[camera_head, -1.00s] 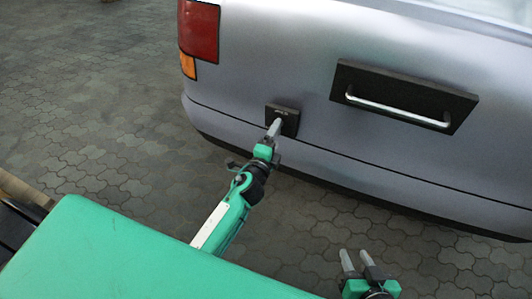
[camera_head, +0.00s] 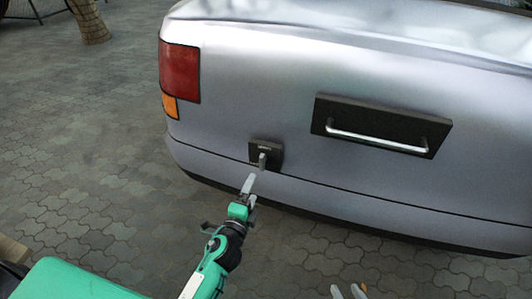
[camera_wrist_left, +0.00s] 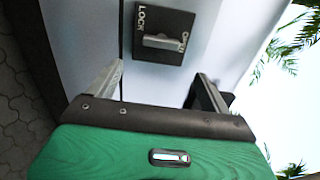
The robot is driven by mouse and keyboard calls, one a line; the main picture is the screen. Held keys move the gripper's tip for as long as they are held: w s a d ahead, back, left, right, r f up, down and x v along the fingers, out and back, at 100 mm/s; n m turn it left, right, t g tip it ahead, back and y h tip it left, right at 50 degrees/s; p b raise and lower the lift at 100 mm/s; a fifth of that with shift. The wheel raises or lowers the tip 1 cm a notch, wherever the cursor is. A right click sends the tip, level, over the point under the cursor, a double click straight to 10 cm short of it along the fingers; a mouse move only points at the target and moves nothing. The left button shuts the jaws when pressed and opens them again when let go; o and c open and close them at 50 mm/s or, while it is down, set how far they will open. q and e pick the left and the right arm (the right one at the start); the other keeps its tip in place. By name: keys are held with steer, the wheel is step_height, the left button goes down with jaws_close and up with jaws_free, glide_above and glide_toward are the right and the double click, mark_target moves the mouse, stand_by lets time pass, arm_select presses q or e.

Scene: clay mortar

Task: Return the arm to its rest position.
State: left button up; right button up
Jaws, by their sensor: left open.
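My left gripper (camera_head: 250,187) is in front of the car's rear, just below and short of a small dark lock plate (camera_head: 273,149) with a grey lever. In the left wrist view, my left gripper (camera_wrist_left: 158,88) has its two fingers spread with nothing between them. The lock plate (camera_wrist_left: 178,22) lies beyond the fingertips, with the word LOCK on it and its lever (camera_wrist_left: 165,43) apart from the fingers. My right gripper (camera_head: 349,292) shows only as fingertips at the bottom edge of the head view; the rest is cut off.
The grey car (camera_head: 230,60) fills the right, with a red tail light (camera_head: 180,70) and a dark panel with a metal handle (camera_head: 375,138). Open paving (camera_head: 80,130) lies at the left. A tree trunk (camera_head: 90,20) stands at the top left.

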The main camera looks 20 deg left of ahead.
steer(key=shift+r, duration=0.1)
